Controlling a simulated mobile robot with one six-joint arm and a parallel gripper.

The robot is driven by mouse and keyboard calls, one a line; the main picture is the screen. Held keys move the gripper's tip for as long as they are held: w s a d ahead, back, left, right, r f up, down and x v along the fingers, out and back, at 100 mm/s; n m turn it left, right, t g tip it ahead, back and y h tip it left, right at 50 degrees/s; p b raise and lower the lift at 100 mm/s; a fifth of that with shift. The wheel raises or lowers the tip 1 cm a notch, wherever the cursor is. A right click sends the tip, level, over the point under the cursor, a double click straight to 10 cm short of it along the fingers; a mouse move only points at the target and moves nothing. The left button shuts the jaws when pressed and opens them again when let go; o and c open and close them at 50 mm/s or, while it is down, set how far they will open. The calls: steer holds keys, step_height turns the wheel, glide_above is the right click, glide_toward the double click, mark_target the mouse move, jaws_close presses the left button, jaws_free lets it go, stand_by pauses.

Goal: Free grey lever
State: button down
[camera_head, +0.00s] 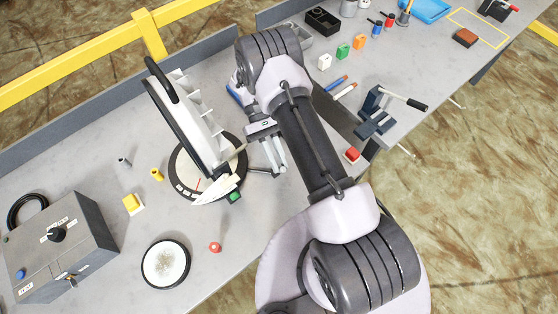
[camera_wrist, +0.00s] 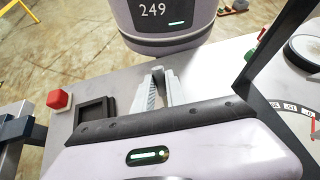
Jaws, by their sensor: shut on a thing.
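The grey lever (camera_head: 260,171) is a thin dark rod that sticks out to the right from the edge of the round dial base (camera_head: 178,178). My gripper (camera_head: 279,169) is at the lever's outer end, with its fingers pointing down toward the bench, and is shut on it. A white, black-edged tilted panel (camera_head: 187,118) stands on the dial base. A green block (camera_head: 235,196) sits at the base's front right edge.
A grey vise (camera_head: 376,122) and a red button (camera_head: 352,154) are to the right. A grey control box (camera_head: 62,245) stands at the left. A black-rimmed white disc (camera_head: 166,262) and a small red knob (camera_head: 215,247) are in front. Bare bench lies between them.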

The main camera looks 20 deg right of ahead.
steer(key=shift+w+a+f+g+b, duration=0.15)
steer(key=shift+w+g+b, duration=0.45)
steer(key=shift+g, duration=0.3)
steer(key=c, duration=1.4)
jaws_free()
steer(key=shift+o, duration=0.2)
steer(key=shift+r, duration=0.35)
steer(key=r, duration=0.1)
steer(key=s+r+p, duration=0.1)
steer(key=r, duration=0.1)
steer(key=shift+s+r+h, duration=0.25)
steer(key=shift+r+h, duration=0.05)
steer(key=shift+r, duration=0.05)
steer(key=s+p, duration=0.1)
steer(key=s, duration=1.3)
steer(key=shift+s+r+p, duration=0.25)
steer(key=shift+r+p, duration=0.1)
steer(key=shift+r, duration=0.1)
